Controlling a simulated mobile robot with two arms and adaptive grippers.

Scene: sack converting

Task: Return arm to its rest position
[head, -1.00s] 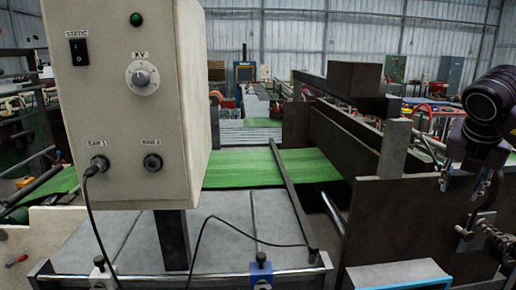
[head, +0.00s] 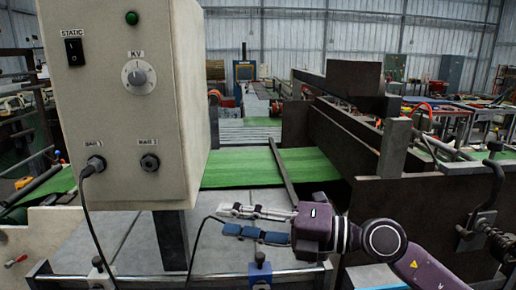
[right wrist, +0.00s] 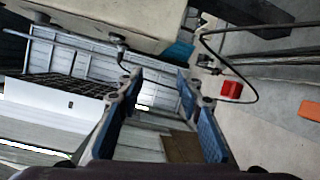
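My right gripper (head: 224,220) reaches in from the right in the head view, its fingers pointing left above the grey table panels. Its two fingers are apart with nothing between them, which the right wrist view (right wrist: 160,82) also shows. The purple wrist and arm bend down to the lower right. The fingertips are to the right of the control box's dark post (head: 171,240) and near a black cable. My left gripper and arm are not in view.
A beige control box (head: 120,100) with a switch and knob fills the left. A black cable (head: 204,222) hangs in front of the table. Green sack material (head: 240,168) crosses behind. Dark machine frames (head: 365,220) stand at the right. A blue clamp (head: 260,271) sits on the front rail.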

